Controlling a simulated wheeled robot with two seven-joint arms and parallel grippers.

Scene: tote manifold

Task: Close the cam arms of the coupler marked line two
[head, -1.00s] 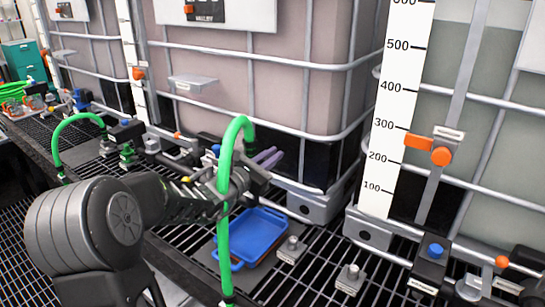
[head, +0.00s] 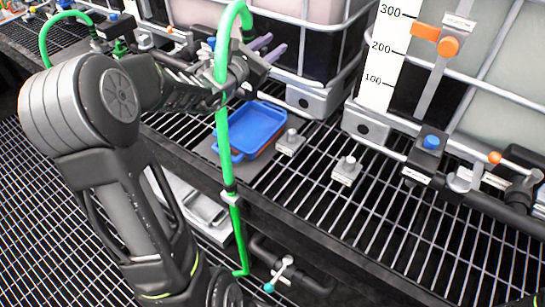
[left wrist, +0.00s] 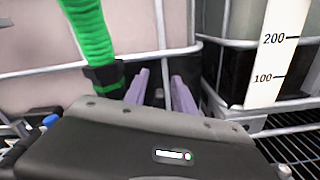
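My left gripper (head: 268,48) is beside the upper part of a green hose (head: 223,120), in front of the tank cage. Its two purple fingers show apart in the left wrist view (left wrist: 160,88), with a gap and nothing clearly held between them. In that view the green hose (left wrist: 88,30) ends in a black collar (left wrist: 103,76) near the left finger. A coupler's cam arms and any line two mark cannot be made out; the gripper and hose hide that spot. Another green hose (head: 45,40) arches at the far left near dark fittings (head: 120,28). My right gripper is not in view.
A blue-capped valve (head: 430,145) and dark pipe fittings are at right. Caged tanks bound the back. Grating between posts and valve is clear.

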